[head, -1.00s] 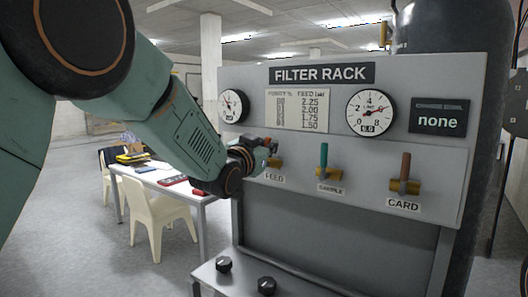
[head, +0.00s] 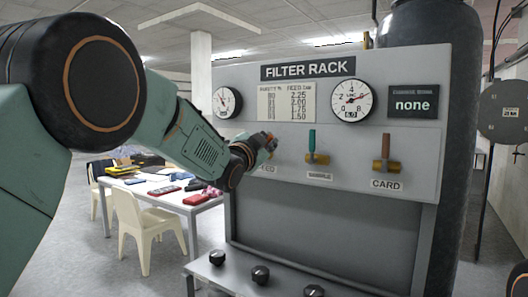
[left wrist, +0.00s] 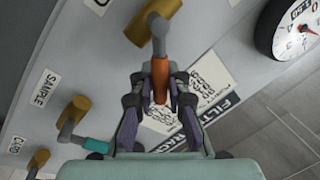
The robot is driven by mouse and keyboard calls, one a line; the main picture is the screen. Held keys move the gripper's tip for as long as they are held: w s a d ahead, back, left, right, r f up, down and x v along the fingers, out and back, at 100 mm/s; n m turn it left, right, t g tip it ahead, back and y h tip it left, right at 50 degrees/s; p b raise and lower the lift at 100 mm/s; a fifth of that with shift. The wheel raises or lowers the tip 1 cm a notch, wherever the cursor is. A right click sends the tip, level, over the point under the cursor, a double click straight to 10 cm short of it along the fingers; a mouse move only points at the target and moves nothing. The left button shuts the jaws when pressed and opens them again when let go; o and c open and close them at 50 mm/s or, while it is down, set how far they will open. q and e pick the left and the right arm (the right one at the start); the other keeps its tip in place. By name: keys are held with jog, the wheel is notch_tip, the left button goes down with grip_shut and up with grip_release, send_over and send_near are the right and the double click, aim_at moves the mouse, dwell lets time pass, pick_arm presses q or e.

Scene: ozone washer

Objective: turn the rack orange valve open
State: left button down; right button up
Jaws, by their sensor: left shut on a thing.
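The orange valve handle (left wrist: 161,82) is between the fingers of my left gripper (left wrist: 160,90) in the left wrist view. The gripper is shut on it. A grey stem joins the handle to a brass valve body (left wrist: 152,22). My right gripper is not in view.
To the right are the SAMPLE valve with a green handle (head: 312,140) and the CARD valve with a brown handle (head: 387,147), both upright. Gauges (head: 352,100) sit above. Black knobs (head: 260,274) are on a lower ledge. A table (head: 160,184) and white chair (head: 147,222) stand left.

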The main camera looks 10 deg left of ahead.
pick_arm(q)
jog(key=f+m+b, duration=0.1)
jog(key=m+b, duration=0.1)
jog(key=d+f+m+h+b, duration=0.1)
jog(key=m+b, duration=0.1)
jog(key=b, duration=0.1)
jog(key=f+m+b, duration=0.1)
jog(key=m+b, duration=0.1)
jog(key=m, duration=0.1)
jog(key=shift+s+d+f+h, duration=0.2)
jog(key=shift+s+f+h, duration=0.05)
jog(key=shift+f+h, duration=0.15)
jog(key=shift+d+f+m+h+b, duration=0.1)
jog(key=shift+f+m+h+b, duration=0.2)
jog(key=shift+m+b, duration=0.65)
jog(key=shift+f+m+h+b, duration=0.2)
jog(key=shift+m+h+b, duration=0.1)
jog(key=shift+m+b, duration=0.6)
jog(key=shift+m, duration=0.25)
jog(key=c, duration=1.7)
grip_release()
jog(key=o, duration=0.3)
jog(key=shift+s+r, duration=0.15)
jog(key=shift+r, duration=0.05)
jog(key=shift+o, duration=0.5)
jog(key=shift+r, duration=0.1)
